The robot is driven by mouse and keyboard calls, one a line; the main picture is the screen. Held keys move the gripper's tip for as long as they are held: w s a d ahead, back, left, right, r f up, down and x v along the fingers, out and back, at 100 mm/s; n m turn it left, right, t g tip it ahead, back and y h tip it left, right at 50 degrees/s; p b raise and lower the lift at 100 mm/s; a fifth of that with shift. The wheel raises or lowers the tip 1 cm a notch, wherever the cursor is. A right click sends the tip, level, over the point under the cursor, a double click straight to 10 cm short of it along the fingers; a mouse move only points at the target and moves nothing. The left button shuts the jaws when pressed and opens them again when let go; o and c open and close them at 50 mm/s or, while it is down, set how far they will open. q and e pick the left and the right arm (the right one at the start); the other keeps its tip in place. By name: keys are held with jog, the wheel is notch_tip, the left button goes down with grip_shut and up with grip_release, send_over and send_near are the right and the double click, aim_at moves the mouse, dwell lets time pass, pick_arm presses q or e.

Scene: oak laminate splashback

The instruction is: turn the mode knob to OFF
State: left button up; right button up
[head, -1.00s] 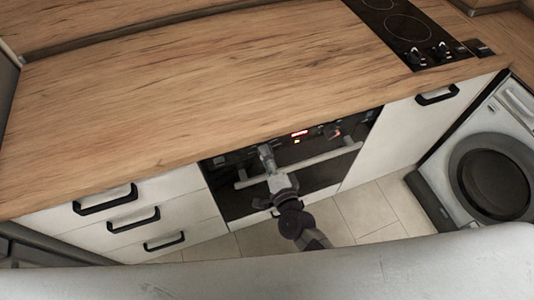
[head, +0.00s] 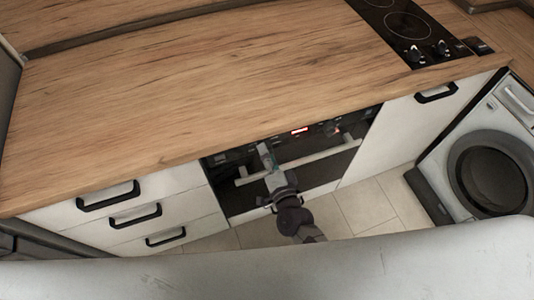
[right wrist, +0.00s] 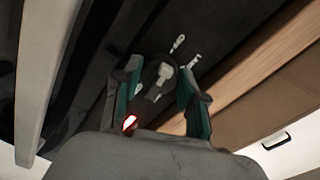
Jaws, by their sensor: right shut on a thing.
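The mode knob (right wrist: 163,76) is a dark round knob with a pale pointer mark, in the right wrist view between my fingers. My right gripper (right wrist: 160,92) has teal-edged fingers on both sides of it and is shut on it. In the head view my right gripper (head: 266,154) reaches up to the left part of the oven's control panel (head: 235,157) and hides the knob there. The panel's lit red display (head: 299,132) is right of the gripper, and a red glow (right wrist: 129,123) shows in the wrist view. My left gripper is not in view.
The oven's pale bar handle (head: 315,160) runs across the door close to my right gripper. The wooden worktop (head: 200,90) overhangs the panel and is clear. White drawers (head: 130,215) stand left. A hob (head: 410,25) and a washing machine (head: 490,165) are at right.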

jog(key=o, duration=1.1)
jog(key=shift+o, duration=0.2)
jog(key=v, duration=1.2)
jog(key=s+d+f+n+g, duration=0.2)
jog(key=s+f+n+g, duration=0.1)
jog(key=f, duration=0.5)
jog(key=s+d+f+n+g+h, duration=0.1)
jog(key=s+d+f+n+g, duration=0.15)
jog(key=f, duration=0.55)
jog(key=s+d+f+n+g, duration=0.2)
jog(key=s+f, duration=0.1)
jog(key=f, duration=0.6)
jog(key=s+d+f+n+g+h, duration=0.1)
jog(key=s+d+f+g, duration=0.1)
jog(key=s, duration=0.4)
jog(key=s+d+f+n+g+h, duration=0.1)
jog(key=s+d+f+n+g, duration=0.1)
jog(key=s+f, duration=0.4)
jog(key=s+d+f+n+g+h, duration=0.1)
jog(key=s+d+f+g, duration=0.3)
jog(key=s, duration=0.4)
jog(key=shift+d+f+n, duration=0.55)
jog(key=shift+d+n, duration=0.2)
jog(key=shift+d, duration=0.25)
